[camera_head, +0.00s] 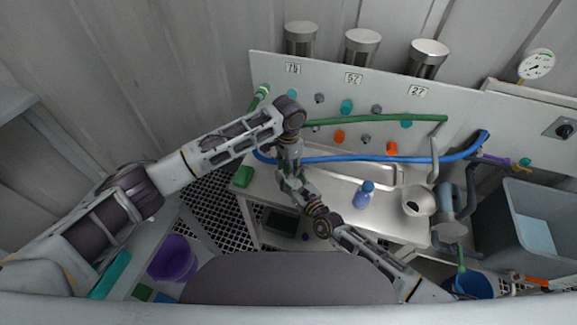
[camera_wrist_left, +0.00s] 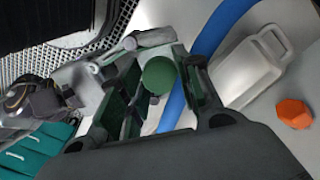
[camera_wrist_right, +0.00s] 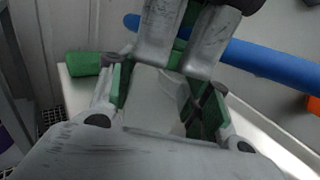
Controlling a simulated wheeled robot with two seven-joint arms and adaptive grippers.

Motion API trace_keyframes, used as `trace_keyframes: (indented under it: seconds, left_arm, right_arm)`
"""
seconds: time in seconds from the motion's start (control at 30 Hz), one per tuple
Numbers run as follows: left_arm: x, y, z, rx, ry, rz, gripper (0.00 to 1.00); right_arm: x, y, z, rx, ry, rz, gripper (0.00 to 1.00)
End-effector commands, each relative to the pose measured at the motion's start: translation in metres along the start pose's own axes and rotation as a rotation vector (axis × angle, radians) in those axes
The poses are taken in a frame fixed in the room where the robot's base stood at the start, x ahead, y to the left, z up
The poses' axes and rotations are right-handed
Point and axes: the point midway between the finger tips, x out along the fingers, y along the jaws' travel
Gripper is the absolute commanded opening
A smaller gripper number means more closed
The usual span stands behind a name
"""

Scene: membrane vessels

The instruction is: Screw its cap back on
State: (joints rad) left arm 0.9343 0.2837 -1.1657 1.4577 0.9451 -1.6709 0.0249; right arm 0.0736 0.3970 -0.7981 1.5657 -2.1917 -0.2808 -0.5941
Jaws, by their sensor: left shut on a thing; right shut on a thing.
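My left gripper (camera_head: 290,163) points down over the left part of the steel counter. In the left wrist view it is shut on a round green cap (camera_wrist_left: 158,75), seen end-on between the finger pads. My right gripper (camera_head: 296,184) comes in from below, just under the left one. In the right wrist view it is shut on a pale, whitish vessel (camera_wrist_right: 155,95). The left gripper's fingers (camera_wrist_right: 185,40) are directly above this vessel, with a bit of green between them. The fingers hide the join, so I cannot tell whether cap and vessel touch.
A blue hose (camera_head: 345,158) runs close behind both grippers, and a green hose (camera_head: 375,120) crosses the panel above. A green object (camera_head: 243,175) lies at the counter's left end. A blue bottle (camera_head: 366,194) and a steel jug (camera_head: 418,201) stand to the right.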

Motion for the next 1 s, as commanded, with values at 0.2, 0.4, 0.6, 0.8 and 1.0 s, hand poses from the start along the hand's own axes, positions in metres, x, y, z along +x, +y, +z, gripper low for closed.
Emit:
trace_keyframes:
  seconds: [0.2, 0.4, 0.6, 0.8, 1.0]
  left_arm:
    - [-0.0006, -0.0013, 0.0, 0.178, 0.0, -0.002, 0.24]
    - [-0.0007, -0.0015, -0.0002, 0.343, -0.001, -0.002, 0.24]
    - [-0.0007, -0.0017, -0.0004, 0.508, -0.001, -0.003, 0.24]
    - [-0.0007, -0.002, -0.0007, 0.674, -0.001, -0.003, 0.24]
    - [-0.0003, -0.002, -0.0007, 0.841, -0.002, -0.004, 0.24]
  right_arm:
    - [-0.0006, -0.0002, -0.0014, 0.0, 0.003, 0.0, 0.0]
    - [-0.0006, -0.0002, -0.0014, 0.0, 0.003, 0.0, 0.0]
    - [-0.0007, -0.0002, -0.0014, 0.0, 0.003, 0.0, 0.0]
    - [-0.0007, -0.0001, -0.0015, 0.0, 0.003, 0.0, 0.0]
    - [-0.0007, 0.0, -0.0015, 0.0, 0.003, 0.0, 0.0]
